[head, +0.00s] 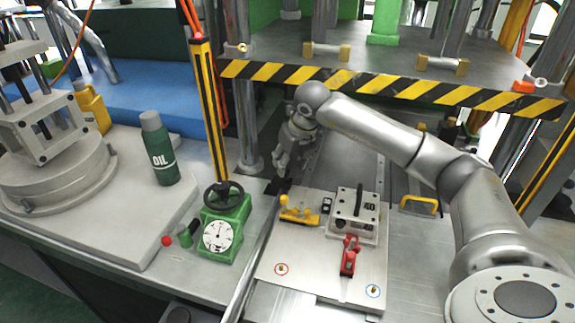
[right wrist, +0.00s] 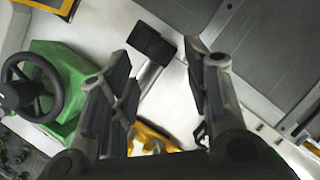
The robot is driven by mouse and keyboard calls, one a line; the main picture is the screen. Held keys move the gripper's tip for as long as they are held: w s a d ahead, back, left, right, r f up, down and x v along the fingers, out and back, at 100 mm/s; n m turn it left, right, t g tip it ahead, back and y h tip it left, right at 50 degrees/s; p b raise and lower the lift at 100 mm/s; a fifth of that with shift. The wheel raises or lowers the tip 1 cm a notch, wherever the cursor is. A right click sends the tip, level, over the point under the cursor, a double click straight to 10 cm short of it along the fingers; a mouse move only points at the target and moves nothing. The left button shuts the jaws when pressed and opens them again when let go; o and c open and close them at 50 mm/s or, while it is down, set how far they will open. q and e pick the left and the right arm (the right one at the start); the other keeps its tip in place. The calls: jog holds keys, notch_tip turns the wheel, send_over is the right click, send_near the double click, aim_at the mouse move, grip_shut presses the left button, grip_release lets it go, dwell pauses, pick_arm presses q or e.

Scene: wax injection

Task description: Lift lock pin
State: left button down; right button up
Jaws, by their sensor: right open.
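No part is plainly marked as the lock pin. A black block on a grey stem (right wrist: 152,44) shows beyond and between my right fingers in the right wrist view; I cannot tell whether it is the pin. My right gripper (head: 282,178) is open and empty, pointing down at the far left edge of the metal plate (head: 315,270). Its two fingers (right wrist: 165,95) stand wide apart in the wrist view. A yellow clamp (head: 300,215) with a round knob sits just in front of it, partly hidden in the wrist view (right wrist: 150,138). My left gripper is out of view.
A block with a black handle (head: 355,222) and a red clamp (head: 349,256) stand on the plate. A green dial unit with a handwheel (head: 222,235) and an oil bottle (head: 160,150) are left. A striped press edge (head: 390,84) hangs above my right arm.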

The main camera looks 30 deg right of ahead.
aim_at(287, 172)
jog(key=shift+x, duration=1.85)
grip_shut()
